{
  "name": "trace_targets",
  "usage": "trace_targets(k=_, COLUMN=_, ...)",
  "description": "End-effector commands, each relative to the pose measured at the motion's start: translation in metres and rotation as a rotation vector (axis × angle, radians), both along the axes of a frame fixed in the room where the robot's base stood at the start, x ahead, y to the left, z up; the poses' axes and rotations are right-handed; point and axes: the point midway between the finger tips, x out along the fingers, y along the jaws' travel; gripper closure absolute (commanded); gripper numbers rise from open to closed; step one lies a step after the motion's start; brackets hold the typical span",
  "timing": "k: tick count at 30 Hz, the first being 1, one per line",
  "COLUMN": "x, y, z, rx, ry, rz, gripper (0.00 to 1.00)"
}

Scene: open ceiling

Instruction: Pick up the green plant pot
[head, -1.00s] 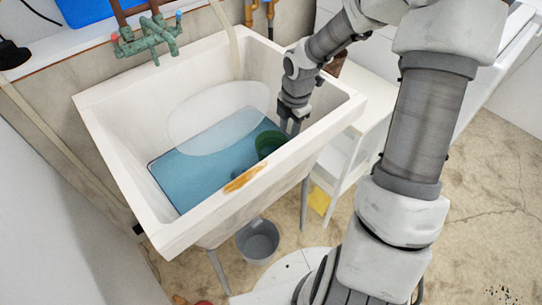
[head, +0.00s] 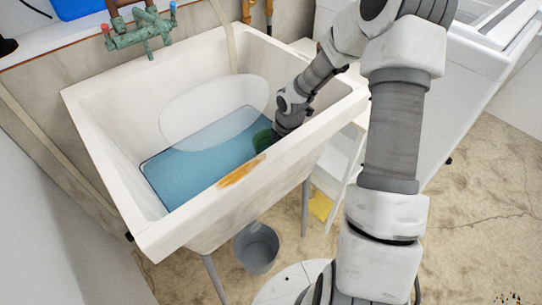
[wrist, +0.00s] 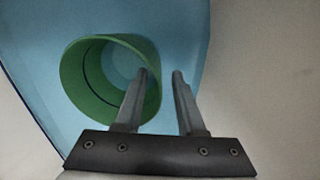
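The green plant pot (head: 263,140) stands in the sink on the blue surface, close to the sink's right wall. In the head view my arm hides much of it. In the wrist view the round pot (wrist: 82,82) shows its open rim, and its inside looks empty. My gripper (wrist: 164,75) is open, with its two fingers apart. The left finger overlaps the pot's right rim in the picture, and the right finger is to the right of the pot, outside it. I cannot tell whether either finger touches the pot. In the head view the fingertips are hidden.
The white sink (head: 100,150) has high walls around the pot; its right wall is close to my gripper. A blue board-like surface (head: 195,165) covers part of its floor, with a pale oval (head: 210,110) behind. A green tap (head: 140,32) is at the back. A grey bucket (head: 256,247) stands below.

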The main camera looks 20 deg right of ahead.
Motion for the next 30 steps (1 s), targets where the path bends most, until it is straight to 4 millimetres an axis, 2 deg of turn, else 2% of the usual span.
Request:
trace_targets(k=1, x=0.002, y=0.001, z=-0.012, rx=0.000, ry=0.000, rz=0.000, gripper=0.62)
trace_targets(k=7, x=0.008, y=0.002, z=-0.039, rx=0.001, ry=0.001, rz=0.000, gripper=0.62)
trace_targets(k=15, x=0.009, y=0.002, z=-0.041, rx=0.000, ry=0.000, rz=-0.001, gripper=0.62)
trace_targets(k=21, x=0.009, y=0.002, z=-0.041, rx=0.000, ry=0.000, rz=-0.001, gripper=0.98)
trace_targets(k=22, x=0.009, y=0.002, z=-0.041, rx=0.000, ry=0.000, rz=-0.001, gripper=1.00)
trace_targets(k=30, x=0.009, y=0.002, z=-0.041, rx=0.000, ry=0.000, rz=-0.001, gripper=1.00)
